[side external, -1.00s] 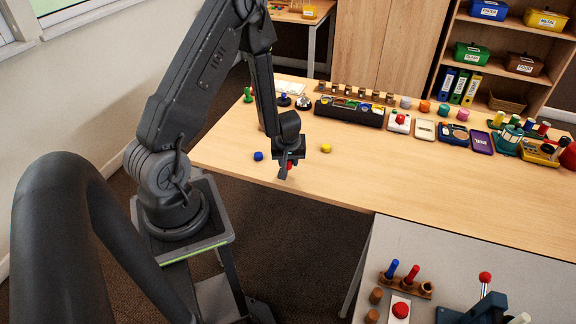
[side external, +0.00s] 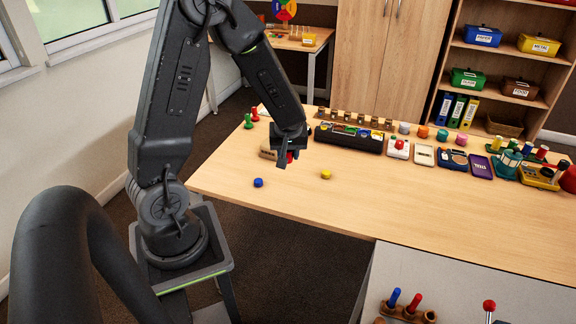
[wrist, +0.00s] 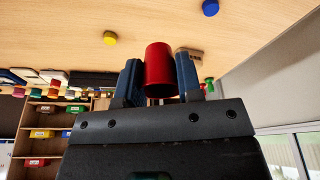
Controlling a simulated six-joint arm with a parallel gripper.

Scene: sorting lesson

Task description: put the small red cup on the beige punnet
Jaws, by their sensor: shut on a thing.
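My gripper (side external: 286,160) is shut on the small red cup (wrist: 159,70). The cup sits between the two blue-padded fingers in the wrist view. In the side view only a bit of red (side external: 290,156) shows at the fingertips, above the table. A low beige thing that looks like the beige punnet (side external: 266,153) stands on the table just left of and behind the gripper, partly covered by it. In the wrist view a small part of it (wrist: 197,54) shows beyond the right finger. Its inside is hidden.
A blue disc (side external: 258,183) and a yellow disc (side external: 326,174) lie on the open wooden table (side external: 390,205). A black organiser (side external: 348,139) stands behind to the right. Green (side external: 249,121) and red (side external: 255,114) pegs stand at the back left.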

